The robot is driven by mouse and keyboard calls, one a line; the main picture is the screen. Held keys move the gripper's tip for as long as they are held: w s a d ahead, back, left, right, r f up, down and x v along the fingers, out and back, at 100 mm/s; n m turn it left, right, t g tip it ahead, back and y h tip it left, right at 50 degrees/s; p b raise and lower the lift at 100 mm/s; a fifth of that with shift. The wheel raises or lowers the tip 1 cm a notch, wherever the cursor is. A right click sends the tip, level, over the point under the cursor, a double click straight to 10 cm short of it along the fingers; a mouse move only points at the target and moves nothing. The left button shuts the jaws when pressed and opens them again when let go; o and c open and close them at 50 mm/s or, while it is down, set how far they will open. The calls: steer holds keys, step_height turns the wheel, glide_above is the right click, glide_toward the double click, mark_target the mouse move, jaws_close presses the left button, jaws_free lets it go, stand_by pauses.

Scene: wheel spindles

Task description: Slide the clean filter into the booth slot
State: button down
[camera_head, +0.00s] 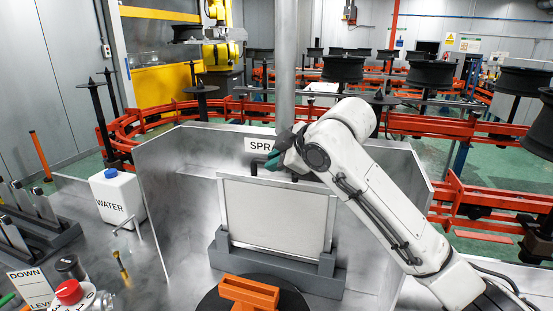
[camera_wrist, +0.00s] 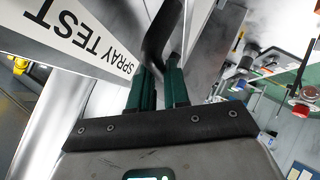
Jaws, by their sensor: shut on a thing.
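The clean filter (camera_head: 278,215) is a pale panel in a thin metal frame, standing upright inside the metal spray booth (camera_head: 175,190). Its lower edge is between the posts of the grey slot holder (camera_head: 275,270); I cannot tell whether it touches the bottom. A black handle rises from its top edge. My gripper (camera_head: 277,160) is above the filter's top edge, its green fingers shut on the handle. The wrist view shows the fingers (camera_wrist: 158,82) on either side of the black handle (camera_wrist: 154,45). My arm hides the filter's upper right corner.
An orange block (camera_head: 248,293) on a black disc stands in front of the holder. A white water container (camera_head: 118,197) is left of the booth. A red knob (camera_head: 69,291) is at the lower left. Orange rails (camera_head: 460,205) with wheel spindles run behind.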

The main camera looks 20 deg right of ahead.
steer(key=shift+f+b, duration=0.35)
steer(key=shift+f, duration=0.45)
steer(key=c, duration=1)
jaws_free()
steer(key=shift+f, duration=0.1)
steer(key=b+v, duration=0.1)
steer(key=v, duration=1)
steer(key=shift+b, duration=0.3)
